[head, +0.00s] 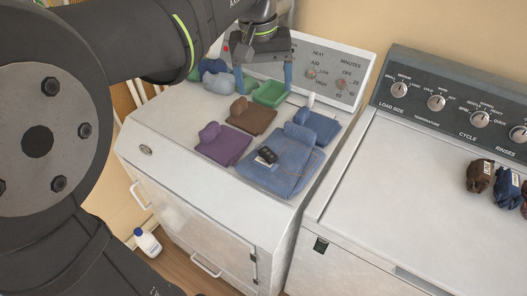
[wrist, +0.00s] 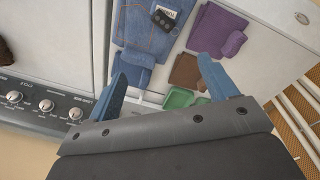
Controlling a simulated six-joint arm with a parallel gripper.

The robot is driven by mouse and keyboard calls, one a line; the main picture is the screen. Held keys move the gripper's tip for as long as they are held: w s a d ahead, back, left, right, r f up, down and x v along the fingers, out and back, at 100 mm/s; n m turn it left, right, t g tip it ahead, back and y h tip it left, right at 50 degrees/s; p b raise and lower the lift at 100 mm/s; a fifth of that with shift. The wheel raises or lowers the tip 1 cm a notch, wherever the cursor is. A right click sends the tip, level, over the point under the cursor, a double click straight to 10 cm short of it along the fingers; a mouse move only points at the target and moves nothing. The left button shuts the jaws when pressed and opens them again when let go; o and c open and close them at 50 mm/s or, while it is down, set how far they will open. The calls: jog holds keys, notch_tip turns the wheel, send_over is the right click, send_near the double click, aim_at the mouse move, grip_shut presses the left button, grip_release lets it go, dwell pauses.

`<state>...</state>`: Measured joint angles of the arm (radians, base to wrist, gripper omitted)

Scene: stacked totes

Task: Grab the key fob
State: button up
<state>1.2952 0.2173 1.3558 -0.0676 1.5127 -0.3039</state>
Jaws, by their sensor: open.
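The key fob (head: 267,154) is a small dark thing lying on folded blue jeans (head: 284,178) on top of the left white machine. It also shows near the top of the wrist view (wrist: 163,17), dark with a pale tag or end beside it. My gripper (head: 263,78) is above the back of that machine, over the green tray, behind and above the fob. In the wrist view its two blue fingers (wrist: 163,77) are wide apart with nothing between them. The fob lies beyond the fingertips.
Folded cloths in purple (head: 222,146), brown (head: 249,116) and blue (head: 314,124) lie around the jeans. A green tray (head: 271,94) and a small white bottle (head: 311,100) stand near the control panel. Rolled dark clothes (head: 480,176) lie on the right machine.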

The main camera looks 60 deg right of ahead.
jog(key=a+f+n+h, duration=0.1)
jog(key=a+f+n, duration=0.1)
jog(key=n, duration=0.5)
jog(key=n+g+h, duration=0.1)
jog(key=n+h, duration=0.1)
jog(key=n, duration=1.6)
send_over(268, 153)
jog(key=a, duration=0.3)
jog(key=f, duration=1.4)
jog(key=shift+w+d+f, duration=0.25)
jog(key=shift+w+f, duration=0.1)
jog(key=shift+w, duration=0.05)
jog(key=shift+x, duration=2.75)
jog(key=shift+w+a+h, duration=0.1)
jog(key=shift+w+h, duration=0.05)
jog(key=shift+h, duration=0.15)
jog(key=c, duration=1.1)
jog(key=shift+o, duration=0.2)
jog(key=shift+r, duration=0.1)
